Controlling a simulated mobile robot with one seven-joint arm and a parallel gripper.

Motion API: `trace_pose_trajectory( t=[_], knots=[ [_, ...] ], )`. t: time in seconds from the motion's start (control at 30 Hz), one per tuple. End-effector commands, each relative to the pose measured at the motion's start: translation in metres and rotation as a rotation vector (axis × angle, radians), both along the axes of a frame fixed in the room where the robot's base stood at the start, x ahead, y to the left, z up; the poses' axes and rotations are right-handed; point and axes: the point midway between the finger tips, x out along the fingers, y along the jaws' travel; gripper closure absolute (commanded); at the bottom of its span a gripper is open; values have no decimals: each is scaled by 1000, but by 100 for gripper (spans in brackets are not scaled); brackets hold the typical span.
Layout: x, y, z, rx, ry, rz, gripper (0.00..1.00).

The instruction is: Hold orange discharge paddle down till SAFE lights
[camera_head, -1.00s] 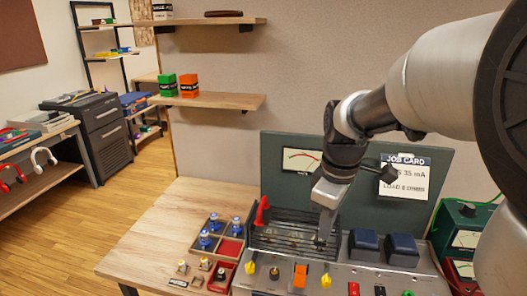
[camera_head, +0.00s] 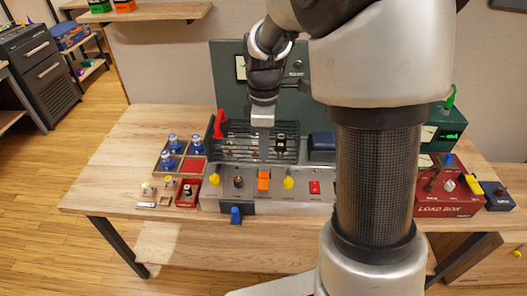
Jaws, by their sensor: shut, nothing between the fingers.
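The orange discharge paddle (camera_head: 263,180) stands on the sloped front panel (camera_head: 335,183) of the amp bench unit, between a dark knob and a yellow knob. My gripper (camera_head: 263,153) points down over the slatted deck behind the panel, in line with the paddle and apart from it in the picture. Its fingers are shut and empty. Its height above the deck is hard to tell. I cannot make out a SAFE light; the panel labels are too small to read, and my arm hides the panel's right part.
A red lever (camera_head: 219,123) stands at the deck's left end. A dark blue block (camera_head: 321,146) sits right of my gripper. A wooden tray (camera_head: 160,150) with blue-topped parts is on the left. A red load box (camera_head: 450,198) stands at right. The table's far left is clear.

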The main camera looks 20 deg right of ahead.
Motion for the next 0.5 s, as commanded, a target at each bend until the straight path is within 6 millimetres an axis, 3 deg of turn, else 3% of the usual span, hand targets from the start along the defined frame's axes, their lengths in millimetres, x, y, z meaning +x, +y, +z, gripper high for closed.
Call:
trace_pose_trajectory(
  t=[0.3, 0.5],
  knots=[
    [-1, 0, -72, 1, 5, -1, 100],
    [-1, 0, -101, 0, 3, -1, 100]
  ],
)
